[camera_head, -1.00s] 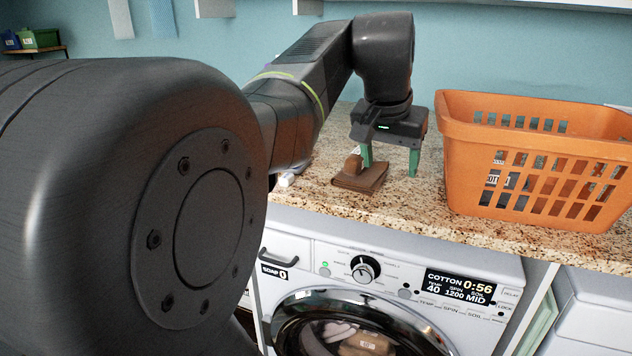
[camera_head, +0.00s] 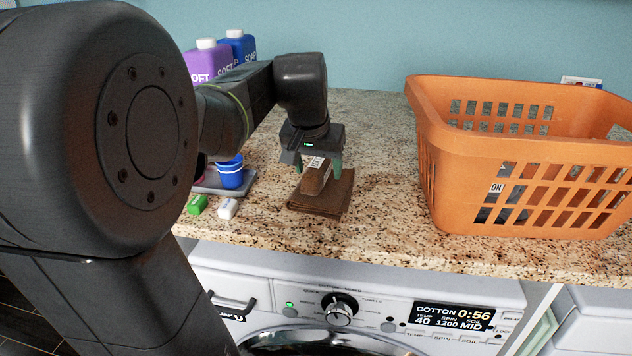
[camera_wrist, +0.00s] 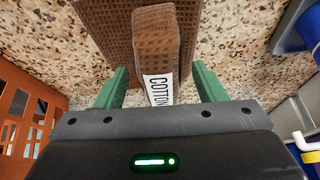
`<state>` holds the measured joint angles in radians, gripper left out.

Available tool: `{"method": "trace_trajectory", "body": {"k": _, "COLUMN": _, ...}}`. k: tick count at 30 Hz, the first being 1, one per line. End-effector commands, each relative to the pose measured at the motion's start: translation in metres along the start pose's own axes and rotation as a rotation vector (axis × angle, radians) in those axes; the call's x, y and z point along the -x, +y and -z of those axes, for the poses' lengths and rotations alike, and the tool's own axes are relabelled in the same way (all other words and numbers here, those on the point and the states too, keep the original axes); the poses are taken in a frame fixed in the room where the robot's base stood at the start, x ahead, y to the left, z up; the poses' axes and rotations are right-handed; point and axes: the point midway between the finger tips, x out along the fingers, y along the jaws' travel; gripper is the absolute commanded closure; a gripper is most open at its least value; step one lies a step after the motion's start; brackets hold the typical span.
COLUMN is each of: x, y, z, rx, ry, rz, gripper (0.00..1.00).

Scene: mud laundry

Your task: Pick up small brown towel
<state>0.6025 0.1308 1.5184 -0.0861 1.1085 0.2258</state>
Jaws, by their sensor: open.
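The small brown towel (camera_head: 325,205) lies folded flat on the counter. A narrow raised brown part (camera_head: 317,180) with a white label stands on top of it. In the wrist view the flat part of the towel (camera_wrist: 108,35) lies beyond the raised part (camera_wrist: 157,45), whose label reads "COTTON". My gripper (camera_head: 318,168) points down at the towel with its green fingers apart. In the wrist view the fingers (camera_wrist: 160,78) are on either side of the raised part's labelled end, with a gap on both sides.
An orange basket (camera_head: 480,157) stands right of the towel. Left are a blue cup (camera_head: 231,173) on a grey tray (camera_head: 207,185), a green block (camera_head: 197,205), a white block (camera_head: 228,208), and purple (camera_head: 207,64) and blue (camera_head: 237,45) bottles. A washing machine (camera_head: 270,280) is below the counter.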

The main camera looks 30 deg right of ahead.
Motion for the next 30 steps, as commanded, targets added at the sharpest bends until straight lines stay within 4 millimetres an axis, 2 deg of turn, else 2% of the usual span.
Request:
{"method": "trace_trajectory", "body": {"k": 2, "x": 0.000, "y": 0.000, "z": 0.000, "rx": 0.000, "ry": 0.000, "rz": 0.000, "gripper": 0.40}}
{"method": "trace_trajectory", "body": {"k": 9, "x": 0.000, "y": 0.000, "z": 0.000, "rx": 0.000, "ry": 0.000, "rz": 0.000, "gripper": 0.85}}
{"method": "trace_trajectory", "body": {"k": 16, "x": 0.001, "y": 0.000, "z": 0.001, "rx": 0.000, "ry": 0.001, "rz": 0.000, "gripper": 0.85}}
{"method": "trace_trajectory", "body": {"k": 20, "x": 0.011, "y": 0.000, "z": 0.005, "rx": 0.000, "ry": 0.003, "rz": 0.001, "gripper": 0.85}}
{"method": "trace_trajectory", "body": {"k": 30, "x": 0.072, "y": 0.000, "z": 0.030, "rx": 0.000, "ry": 0.004, "rz": 0.001, "gripper": 0.85}}
